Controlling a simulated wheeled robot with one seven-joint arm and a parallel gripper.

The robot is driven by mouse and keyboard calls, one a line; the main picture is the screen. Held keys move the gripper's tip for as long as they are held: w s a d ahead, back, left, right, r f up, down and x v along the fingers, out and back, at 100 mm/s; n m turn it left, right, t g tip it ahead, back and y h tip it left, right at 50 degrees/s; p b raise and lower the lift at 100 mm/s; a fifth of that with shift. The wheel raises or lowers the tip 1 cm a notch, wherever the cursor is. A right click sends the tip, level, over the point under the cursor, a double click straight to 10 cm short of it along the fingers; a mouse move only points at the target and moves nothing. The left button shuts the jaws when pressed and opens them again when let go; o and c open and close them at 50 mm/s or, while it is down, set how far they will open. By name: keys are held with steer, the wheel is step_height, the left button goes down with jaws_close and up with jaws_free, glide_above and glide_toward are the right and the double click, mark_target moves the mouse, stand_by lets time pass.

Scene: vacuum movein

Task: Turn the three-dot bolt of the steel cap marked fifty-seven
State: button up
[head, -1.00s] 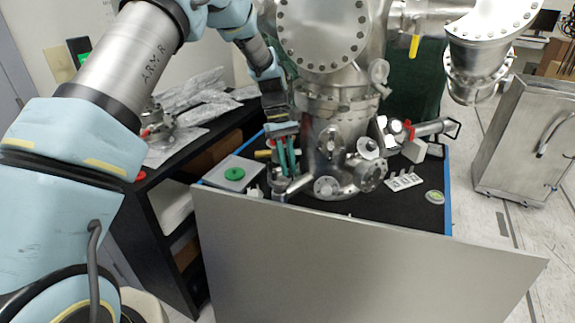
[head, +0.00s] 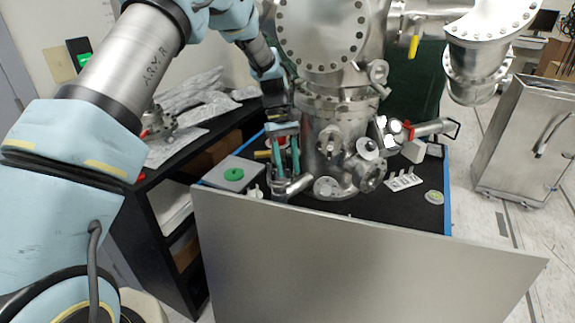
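The steel chamber (head: 322,130) stands on the black table top. Several small round steel caps ring its base, among them a front cap (head: 327,187), a right cap (head: 369,177) and an upper right cap (head: 367,148). No number or dot mark is legible, so I cannot tell which cap is fifty-seven. My gripper (head: 287,175) points down at the chamber's lower left, its two teal fingers apart with a gap between them. The tips are at a small steel port (head: 279,187); I cannot tell whether they touch it. Any bolt there is too small to see.
A grey box with a green disc (head: 234,175) lies left of my gripper. A white bolt rack (head: 404,180) and a green-and-white disc (head: 434,197) lie to the right. A grey panel (head: 350,260) stands in front. A steel cabinet (head: 525,140) stands at far right.

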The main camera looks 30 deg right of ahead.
stand_by(0.5)
steer(key=n+h, duration=0.1)
steer(key=n, duration=0.1)
steer(key=shift+a+n, duration=0.1)
steer(key=shift+n, duration=0.2)
steer(key=n, duration=0.2)
steer(key=n+h, duration=0.1)
steer(key=n, duration=0.1)
steer(key=shift+a+h, duration=0.15)
steer(key=shift+h, duration=0.15)
steer(key=n, duration=0.2)
steer(key=n+t+h+b, duration=0.1)
steer(key=n, duration=0.2)
steer(key=shift+s+f+t, duration=0.1)
steer(key=shift+s+t, duration=0.1)
steer(key=shift+t, duration=0.1)
steer(key=n+t+h+b, duration=0.1)
steer(key=n, duration=0.3)
steer(key=shift+s, duration=0.1)
steer(key=b+v, duration=0.2)
steer(key=v, duration=0.9)
steer(key=s+a+m+t+y+p, duration=0.2)
steer(key=a+m, duration=1)
steer(key=a, duration=1.2)
steer(key=shift+a+r+t+y+p, duration=0.3)
steer(key=shift+a+t+y+p, duration=0.1)
steer(key=shift+t+p, duration=0.25)
